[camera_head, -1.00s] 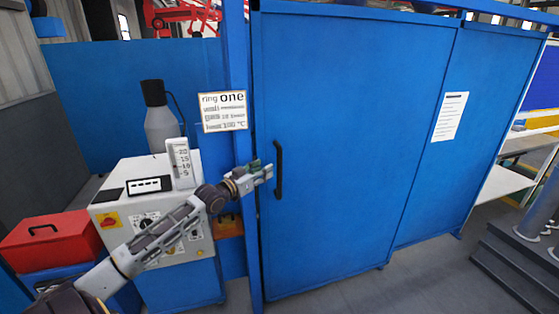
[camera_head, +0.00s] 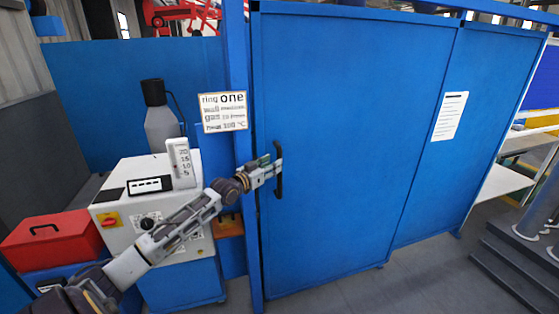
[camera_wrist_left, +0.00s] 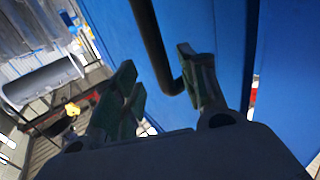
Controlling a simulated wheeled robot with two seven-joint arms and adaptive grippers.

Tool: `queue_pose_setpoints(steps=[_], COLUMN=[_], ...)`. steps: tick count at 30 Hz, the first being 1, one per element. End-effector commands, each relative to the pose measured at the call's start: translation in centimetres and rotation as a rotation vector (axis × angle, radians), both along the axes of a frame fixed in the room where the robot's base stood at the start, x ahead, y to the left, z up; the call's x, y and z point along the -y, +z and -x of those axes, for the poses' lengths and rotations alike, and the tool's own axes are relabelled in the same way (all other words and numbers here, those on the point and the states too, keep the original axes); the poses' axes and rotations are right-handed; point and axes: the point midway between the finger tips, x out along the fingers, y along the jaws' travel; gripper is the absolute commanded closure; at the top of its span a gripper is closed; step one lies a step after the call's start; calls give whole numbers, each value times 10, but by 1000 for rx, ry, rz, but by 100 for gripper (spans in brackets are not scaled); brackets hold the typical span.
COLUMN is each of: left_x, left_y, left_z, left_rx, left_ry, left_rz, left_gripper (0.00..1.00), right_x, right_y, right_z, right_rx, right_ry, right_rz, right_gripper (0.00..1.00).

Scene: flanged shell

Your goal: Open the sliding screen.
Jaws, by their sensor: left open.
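The sliding screen (camera_head: 345,130) is a large blue panel, standing closed against the blue post at its left edge. Its black bar handle (camera_head: 279,170) is upright near that edge. My left gripper (camera_head: 277,163) is at the handle, its fingers overlapping the bar in the head view. In the left wrist view the gripper (camera_wrist_left: 165,85) is open, with the handle (camera_wrist_left: 155,45) running down between its two green-padded fingers. Whether either finger touches the bar cannot be told. My right gripper does not show.
A white control cabinet (camera_head: 120,218) and a red toolbox (camera_head: 50,240) stand at the left. A white sign (camera_head: 222,112) hangs on the post. A second blue panel (camera_head: 425,190) with a paper sheet is to the right. Grey steps (camera_head: 500,262) stand at the far right.

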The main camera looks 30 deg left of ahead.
Motion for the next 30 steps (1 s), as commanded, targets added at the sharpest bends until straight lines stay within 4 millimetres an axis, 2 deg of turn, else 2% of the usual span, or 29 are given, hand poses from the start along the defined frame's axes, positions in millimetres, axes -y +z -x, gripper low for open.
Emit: queue_pose_setpoints(steps=[10, 30], left_x=[2, 6], left_y=[1, 0], left_z=[-20, -51], left_rx=[1, 0], left_ry=[1, 1], left_rz=[0, 0], left_gripper=[58, 58], right_x=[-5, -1], right_y=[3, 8], right_z=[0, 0], right_rx=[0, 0], right_ry=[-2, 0], right_rz=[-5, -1], right_gripper=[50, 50])
